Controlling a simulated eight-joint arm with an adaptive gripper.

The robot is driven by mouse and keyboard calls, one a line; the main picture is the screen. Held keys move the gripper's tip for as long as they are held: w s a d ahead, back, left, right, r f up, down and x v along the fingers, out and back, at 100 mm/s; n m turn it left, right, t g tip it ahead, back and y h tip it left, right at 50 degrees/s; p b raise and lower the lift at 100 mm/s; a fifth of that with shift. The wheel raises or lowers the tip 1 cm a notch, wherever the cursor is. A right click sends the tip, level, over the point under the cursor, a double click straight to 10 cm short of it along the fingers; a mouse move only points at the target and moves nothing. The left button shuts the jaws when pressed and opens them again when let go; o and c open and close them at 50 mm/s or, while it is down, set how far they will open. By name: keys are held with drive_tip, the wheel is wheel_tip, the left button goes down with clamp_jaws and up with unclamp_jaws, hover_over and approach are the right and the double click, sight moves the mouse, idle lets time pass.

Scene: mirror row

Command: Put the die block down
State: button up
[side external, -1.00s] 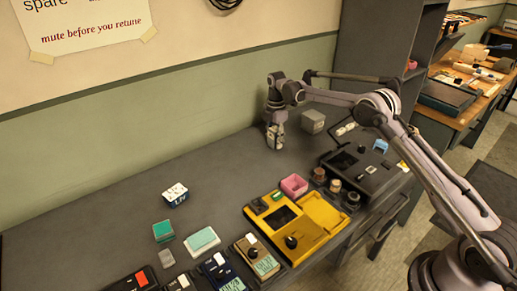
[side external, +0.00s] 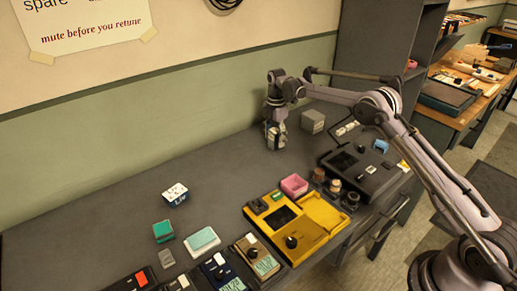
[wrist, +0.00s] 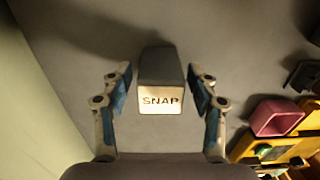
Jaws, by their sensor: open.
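The die block (side external: 312,121) is a grey block standing on the dark bench near the cabinet. In the wrist view, a grey tapered block (wrist: 161,82) with a pale face reading SNAP appears between my fingers; it looks like the same block. My gripper (wrist: 160,68) is open, with a blue-padded finger on each side of the block and visible gaps. In the side view, my gripper (side external: 275,139) points down, left of the block and apart from it. How high the fingertips are above the bench is hard to tell.
A pink box (side external: 294,185) and a yellow device (side external: 295,222) stand towards the front. A dark device (side external: 360,172) with knobs beside it is at right. A white-topped block (side external: 176,193) and several small devices lie at left.

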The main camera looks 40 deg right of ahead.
sight(275, 130)
wheel_tip(275, 130, up, 11)
drive_tip(key=s+a+r+m+t, duration=0.2)
drive_tip(key=s+a+r+m, duration=0.15)
drive_tip(key=s+r, duration=0.35)
drive_tip(key=s+a+r+m+t, duration=0.1)
drive_tip(key=s+a+r+m, duration=0.2)
drive_tip(key=s+r+m, duration=0.3)
drive_tip(key=s+a+f+m+t, duration=0.1)
drive_tip(key=s+f+m, duration=0.3)
drive_tip(key=s, duration=0.7)
drive_tip(key=s+a+f+m+t, duration=0.2)
drive_tip(key=s+f+m+t, duration=0.1)
drive_tip(key=s, duration=0.8)
drive_tip(key=shift+s+a+f+m, duration=0.25)
drive_tip(key=shift+s+f+m, duration=0.2)
drive_tip(key=shift+m, duration=0.3)
